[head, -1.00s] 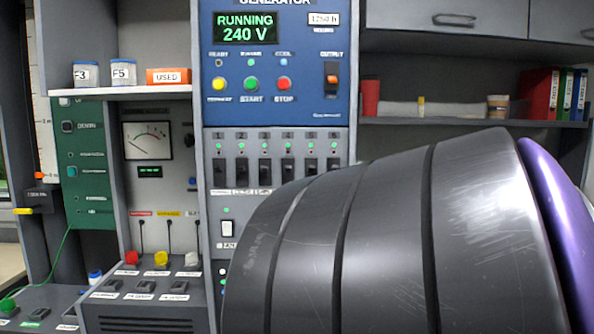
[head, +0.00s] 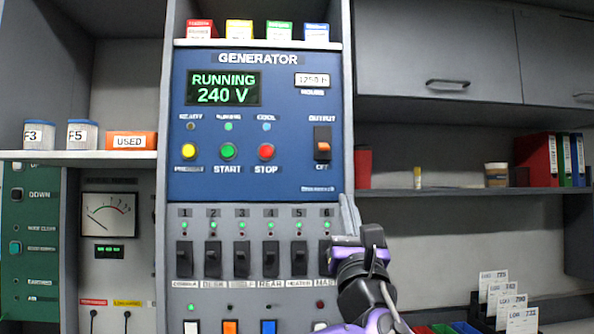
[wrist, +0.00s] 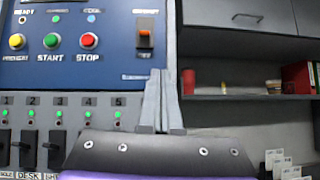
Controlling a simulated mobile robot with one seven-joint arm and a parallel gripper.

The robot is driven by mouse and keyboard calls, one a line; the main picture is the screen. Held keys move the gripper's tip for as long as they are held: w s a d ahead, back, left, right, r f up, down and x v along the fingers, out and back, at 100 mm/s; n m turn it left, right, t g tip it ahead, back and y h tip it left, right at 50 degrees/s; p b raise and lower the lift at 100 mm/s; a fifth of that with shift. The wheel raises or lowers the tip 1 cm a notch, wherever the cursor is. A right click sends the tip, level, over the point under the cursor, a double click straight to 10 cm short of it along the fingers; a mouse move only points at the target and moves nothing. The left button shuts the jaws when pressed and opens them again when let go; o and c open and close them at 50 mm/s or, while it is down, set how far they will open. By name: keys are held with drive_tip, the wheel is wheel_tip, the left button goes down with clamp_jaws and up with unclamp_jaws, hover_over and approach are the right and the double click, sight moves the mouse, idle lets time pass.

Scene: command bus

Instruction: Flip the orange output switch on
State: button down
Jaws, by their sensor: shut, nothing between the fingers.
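The orange output switch (head: 322,145) is on the right of the blue generator panel (head: 240,180). It is a black rocker with an orange piece, under an OUTPUT label and above an OFF label. In the head view the orange piece sits in the lower half. The switch also shows in the wrist view (wrist: 145,38), above the fingertips. My gripper (head: 346,200) is below and slightly right of the switch, pointing up. In the wrist view its two grey fingers (wrist: 168,85) are together and empty. They appear apart from the switch.
The display (head: 224,88) reads RUNNING 240 V. Yellow, green and red buttons (head: 228,151) lie left of the switch. A row of black breakers (head: 241,258) is below, its right end partly behind my gripper. A shelf (head: 460,190) with binders stands at the right.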

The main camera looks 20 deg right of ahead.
sight(326, 164)
drive_tip(key=shift+w+a+r+n+t+y, duration=0.15)
drive_tip(key=shift+a+r+n+t+y, duration=0.15)
drive_tip(key=shift+a+n+y, duration=0.2)
drive_tip(key=shift+w+a+r+n+t+y, duration=0.1)
drive_tip(key=shift+a+r+n+t+y, duration=0.25)
drive_tip(key=shift+a, duration=0.25)
drive_tip(key=p+x, duration=0.1)
drive_tip(key=x, duration=0.9)
drive_tip(key=shift+f, duration=0.1)
drive_tip(key=shift+w+g+p, duration=0.15)
drive_tip(key=shift+g+p, duration=0.1)
drive_tip(key=shift+p, duration=0.35)
